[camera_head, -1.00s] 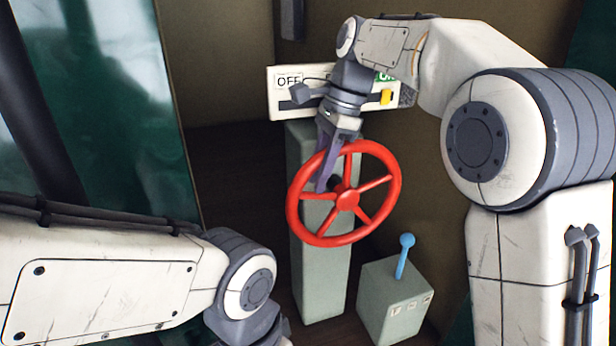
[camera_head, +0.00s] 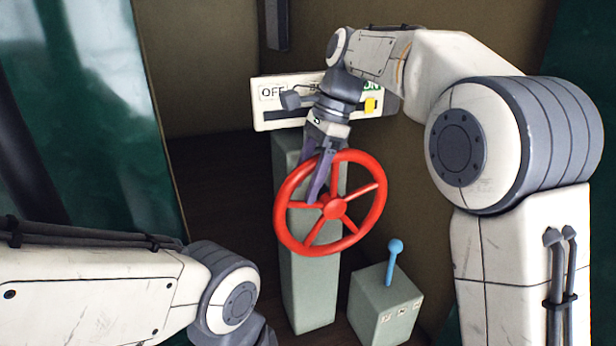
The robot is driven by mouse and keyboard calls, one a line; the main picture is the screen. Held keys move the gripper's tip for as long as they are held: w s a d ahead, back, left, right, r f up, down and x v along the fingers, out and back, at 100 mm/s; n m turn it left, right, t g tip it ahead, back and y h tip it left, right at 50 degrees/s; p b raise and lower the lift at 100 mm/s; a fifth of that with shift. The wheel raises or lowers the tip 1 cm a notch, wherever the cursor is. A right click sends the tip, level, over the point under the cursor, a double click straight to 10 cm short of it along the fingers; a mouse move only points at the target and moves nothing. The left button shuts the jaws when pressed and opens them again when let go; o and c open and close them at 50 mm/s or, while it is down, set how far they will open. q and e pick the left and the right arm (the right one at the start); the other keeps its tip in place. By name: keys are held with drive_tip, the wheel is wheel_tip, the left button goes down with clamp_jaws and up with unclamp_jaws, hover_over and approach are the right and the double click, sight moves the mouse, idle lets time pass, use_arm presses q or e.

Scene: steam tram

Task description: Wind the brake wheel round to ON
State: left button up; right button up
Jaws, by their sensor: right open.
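The red brake wheel (camera_head: 333,208) stands upright on the front of a grey-green pedestal (camera_head: 306,290). My right gripper (camera_head: 316,198) reaches down over the wheel's upper left, its fingers open at the rim and near a spoke. I cannot tell whether a finger touches the rim. Behind it is a white indicator board (camera_head: 268,115) with OFF at the left and a green ON label at the right. The yellow pointer (camera_head: 370,105) sits near the ON end. My arm hides the middle of the board. My left gripper is out of view.
A small grey-green box (camera_head: 378,310) with a blue-knobbed lever (camera_head: 393,262) stands right of the pedestal, close below the wheel. A green panel (camera_head: 90,110) is at the left. Dark floor shows left of the pedestal.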

sight(315, 156)
drive_tip(key=shift+w+d+r, duration=0.1)
drive_tip(key=shift+d+r, duration=0.1)
drive_tip(key=shift+r, duration=0.35)
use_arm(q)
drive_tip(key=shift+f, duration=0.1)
use_arm(e)
drive_tip(key=v, duration=0.6)
drive_tip(key=shift+r, duration=0.2)
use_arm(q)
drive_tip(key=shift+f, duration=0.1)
use_arm(e)
drive_tip(key=shift+f, duration=0.1)
